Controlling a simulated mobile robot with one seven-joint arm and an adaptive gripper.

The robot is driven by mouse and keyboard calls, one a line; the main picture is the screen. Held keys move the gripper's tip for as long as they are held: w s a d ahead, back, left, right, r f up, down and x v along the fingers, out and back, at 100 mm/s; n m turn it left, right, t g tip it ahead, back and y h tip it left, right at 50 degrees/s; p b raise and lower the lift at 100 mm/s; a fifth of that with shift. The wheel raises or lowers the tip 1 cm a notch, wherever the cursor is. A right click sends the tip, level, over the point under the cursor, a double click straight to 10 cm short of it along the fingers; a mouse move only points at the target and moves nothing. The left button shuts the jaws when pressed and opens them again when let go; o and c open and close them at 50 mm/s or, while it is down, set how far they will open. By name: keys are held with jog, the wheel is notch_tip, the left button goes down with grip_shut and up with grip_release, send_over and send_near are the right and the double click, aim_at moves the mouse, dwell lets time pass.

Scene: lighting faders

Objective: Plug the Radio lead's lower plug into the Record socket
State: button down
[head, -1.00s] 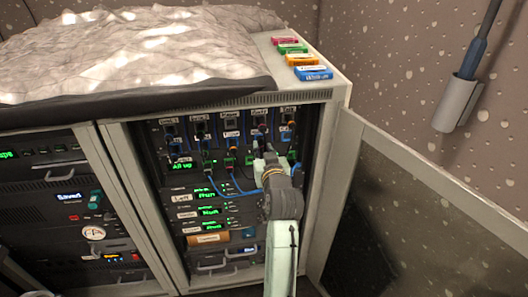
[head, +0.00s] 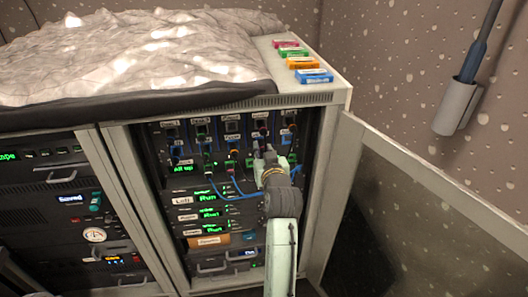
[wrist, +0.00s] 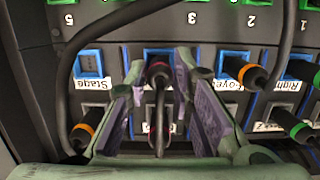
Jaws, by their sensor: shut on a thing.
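My gripper (wrist: 159,78) is around a dark plug with a red band (wrist: 158,70), one finger on each side, and is shut on it. The plug is at a blue-framed socket (wrist: 158,52); I cannot tell whether it is seated. Its dark cable passes between the fingers to a second red-banded end (wrist: 156,130) nearer the wrist. The fingers hide the label of this column. In the head view my gripper (head: 268,157) is in front of the fourth column of the patch panel (head: 218,142). I cannot read a Record label.
The Stage socket (wrist: 89,62) is beside the gripper. Orange-banded plugs (wrist: 250,75) and loops of dark cable (wrist: 75,60) are close by. A blue cable (head: 235,196) hangs below. An open cabinet door (head: 395,210) stands at right.

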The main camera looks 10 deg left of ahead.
jog(key=shift+r, duration=0.15)
jog(key=c, duration=1.3)
grip_release()
jog(key=shift+w, duration=0.1)
